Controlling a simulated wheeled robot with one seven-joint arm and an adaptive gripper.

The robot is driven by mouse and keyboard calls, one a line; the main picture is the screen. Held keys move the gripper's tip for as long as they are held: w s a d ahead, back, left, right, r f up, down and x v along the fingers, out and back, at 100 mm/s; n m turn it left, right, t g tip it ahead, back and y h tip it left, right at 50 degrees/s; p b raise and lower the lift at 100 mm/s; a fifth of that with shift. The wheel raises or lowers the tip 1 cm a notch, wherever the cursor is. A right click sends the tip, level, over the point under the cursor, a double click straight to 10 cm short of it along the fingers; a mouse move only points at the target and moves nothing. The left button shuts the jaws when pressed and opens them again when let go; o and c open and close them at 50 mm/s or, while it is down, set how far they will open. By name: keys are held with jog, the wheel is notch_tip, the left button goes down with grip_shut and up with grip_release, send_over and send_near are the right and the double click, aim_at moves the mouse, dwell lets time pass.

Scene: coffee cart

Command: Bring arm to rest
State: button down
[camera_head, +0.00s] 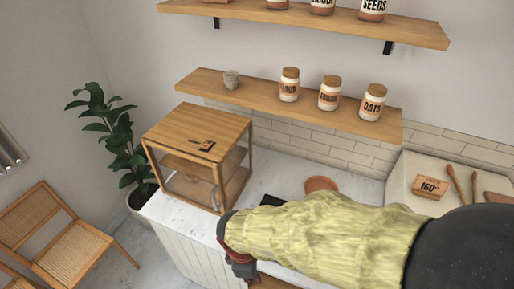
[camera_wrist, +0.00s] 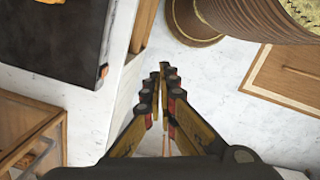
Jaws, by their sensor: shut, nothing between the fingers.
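My arm, in a yellow sleeve, reaches from the right edge to the lower middle of the head view, over the front of the counter (camera_head: 292,166). My gripper shows in the wrist view (camera_wrist: 164,72) with its two fingertips together and nothing between them. In the head view only a dark and red part of the wrist end shows beside the counter front, and the fingertips cannot be made out. Marble-like floor shows around the fingers in the wrist view.
A wooden display case (camera_head: 202,126) stands on the counter left of my wrist. A round terracotta-coloured thing (camera_head: 321,184) lies behind my sleeve. A plant (camera_head: 108,125) and a cane chair (camera_head: 75,240) stand left. A shelf (camera_head: 250,97) with jars is above.

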jog(key=d+r+m+t+b, duration=0.2)
jog(key=d+r+m+b, duration=0.2)
jog(key=d+r+m, duration=0.3)
jog(key=d+r+m+t+y+b, duration=0.1)
jog(key=d+r+m+t+b, duration=0.2)
jog(key=d+m, duration=0.7)
jog(key=d+r+b, duration=0.2)
jog(key=d+r, duration=0.1)
jog(key=shift+s+d+r, duration=0.15)
jog(key=shift+s+r, duration=0.05)
jog(key=shift+r, duration=0.15)
